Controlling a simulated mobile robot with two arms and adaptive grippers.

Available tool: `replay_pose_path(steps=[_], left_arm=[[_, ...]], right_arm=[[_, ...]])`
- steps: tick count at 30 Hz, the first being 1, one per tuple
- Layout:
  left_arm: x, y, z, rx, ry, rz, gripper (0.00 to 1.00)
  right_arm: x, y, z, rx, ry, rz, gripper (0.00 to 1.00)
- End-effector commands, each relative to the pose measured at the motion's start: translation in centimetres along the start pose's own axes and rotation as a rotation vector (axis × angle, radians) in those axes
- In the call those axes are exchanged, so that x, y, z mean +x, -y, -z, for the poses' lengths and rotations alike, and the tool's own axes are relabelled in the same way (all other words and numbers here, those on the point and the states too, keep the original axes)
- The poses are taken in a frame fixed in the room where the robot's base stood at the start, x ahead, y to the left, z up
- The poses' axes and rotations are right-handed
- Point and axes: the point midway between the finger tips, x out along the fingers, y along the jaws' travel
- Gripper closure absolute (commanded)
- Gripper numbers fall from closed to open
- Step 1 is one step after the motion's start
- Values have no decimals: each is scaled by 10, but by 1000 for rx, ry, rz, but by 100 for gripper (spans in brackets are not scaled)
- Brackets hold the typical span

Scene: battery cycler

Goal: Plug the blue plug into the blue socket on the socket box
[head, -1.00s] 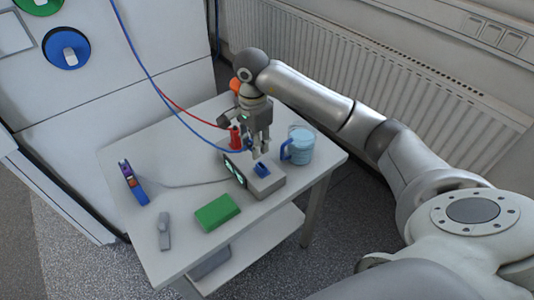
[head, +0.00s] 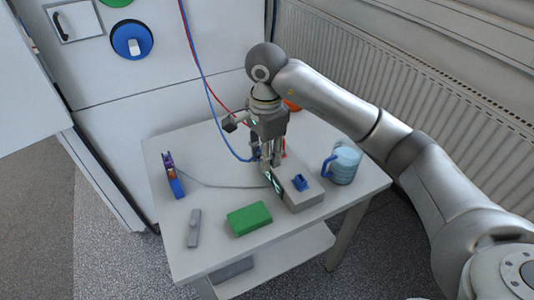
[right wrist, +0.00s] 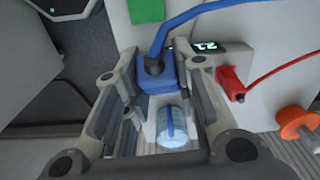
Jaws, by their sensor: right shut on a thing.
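My right gripper (head: 268,162) points down beside the far left end of the grey socket box (head: 306,202). It is shut on the blue plug (head: 255,153), whose blue cable runs up and back. In the right wrist view the blue plug (right wrist: 156,76) sits between the fingers (right wrist: 158,100) with its cable leaving the top. The blue socket (head: 300,183) stands on top of the socket box and is empty in the head view. The plug is apart from this socket. My left gripper is in neither view.
A light blue mug (head: 343,165) stands right of the box. A red plug (right wrist: 230,82) with a red cable is beside the held plug. A green block (head: 249,218), a grey tool (head: 194,228) and a blue-orange device (head: 173,176) lie on the table's left half.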

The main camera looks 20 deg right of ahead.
Motion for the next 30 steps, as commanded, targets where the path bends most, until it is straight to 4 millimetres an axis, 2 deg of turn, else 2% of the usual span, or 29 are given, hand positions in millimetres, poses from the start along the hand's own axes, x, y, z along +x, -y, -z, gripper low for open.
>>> replay_pose_path(steps=[5,9,13,21,25,30], left_arm=[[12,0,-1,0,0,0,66],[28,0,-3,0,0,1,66],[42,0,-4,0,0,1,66],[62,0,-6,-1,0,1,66],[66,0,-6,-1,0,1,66],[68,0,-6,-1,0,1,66]], right_arm=[[17,-6,14,1,87,-4,98],[35,-13,34,-5,274,-6,98],[40,-17,53,-6,470,-5,98],[28,-16,92,38,786,17,98],[19,-15,105,62,864,32,98],[16,-15,111,75,901,38,98]])
